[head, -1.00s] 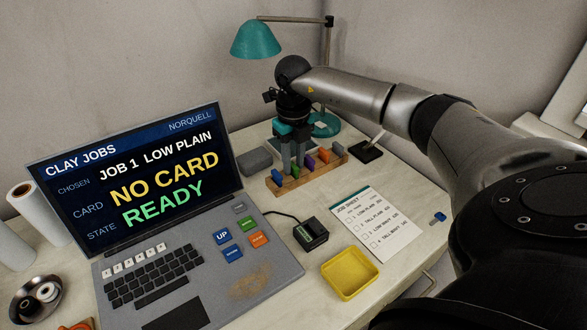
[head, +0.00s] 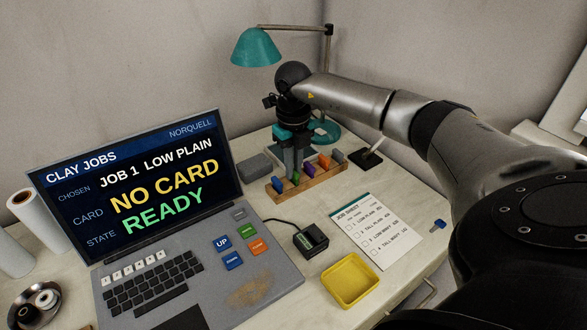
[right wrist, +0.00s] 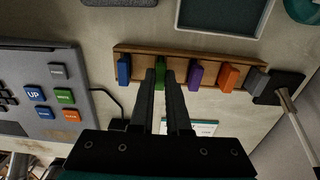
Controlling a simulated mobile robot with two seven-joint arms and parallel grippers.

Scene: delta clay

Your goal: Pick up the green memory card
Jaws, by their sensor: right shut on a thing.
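The green memory card (right wrist: 160,74) stands upright in a wooden rack (right wrist: 187,54), second from the left, beside a blue card (right wrist: 124,70). In the head view its lower part (head: 295,180) shows just below my fingers. My right gripper (right wrist: 160,82) points down over the rack and is shut on the green card, one finger on each side. It also shows in the head view (head: 293,172). The card is still in the rack. My left gripper is not in view.
A purple card (right wrist: 196,75), an orange card (right wrist: 228,77) and a grey-blue card (right wrist: 256,80) stand further right in the rack. The laptop (head: 165,265), a black card reader (head: 310,238), a job sheet (head: 370,230) and a yellow tray (head: 350,281) lie in front.

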